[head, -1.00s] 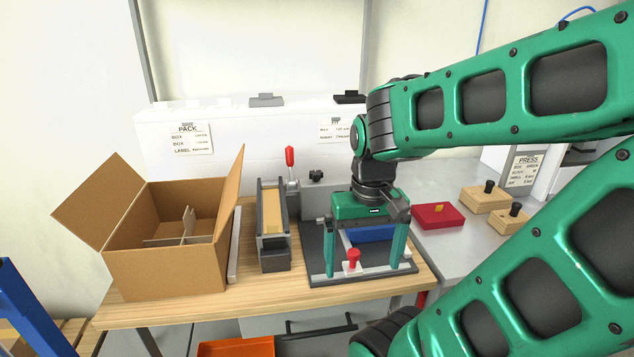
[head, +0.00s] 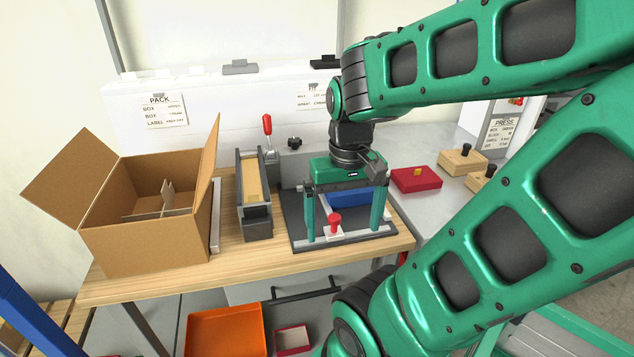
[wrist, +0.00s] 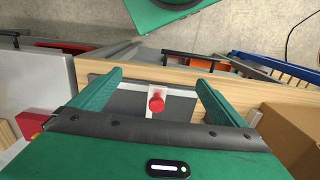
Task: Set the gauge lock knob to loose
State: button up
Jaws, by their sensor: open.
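A red knob (head: 334,221) stands upright on a small white block (head: 333,234) on the pale rail along the front of the dark fixture plate (head: 297,227). I take it for the gauge lock knob; no loose or locked mark is readable. My gripper (head: 343,236) is open above the fixture, pointing down, with one finger on each side of the knob in the picture. In the wrist view the knob (wrist: 156,101) shows between the spread fingers (wrist: 159,79), with clear gaps to both. I see no contact.
A red-handled lever (head: 267,125) and a black knob (head: 294,142) stand behind the fixture. A blue piece (head: 352,197) lies behind the fingers. A narrow tray (head: 257,215) and open carton (head: 145,250) are left; a red block (head: 416,180) is right.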

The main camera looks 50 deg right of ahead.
aim_at(295, 143)
jog(key=z, duration=0.8)
jog(key=k, duration=1.05)
jog(key=u, duration=0.85)
jog(key=i, duration=1)
jog(key=z, duration=0.05)
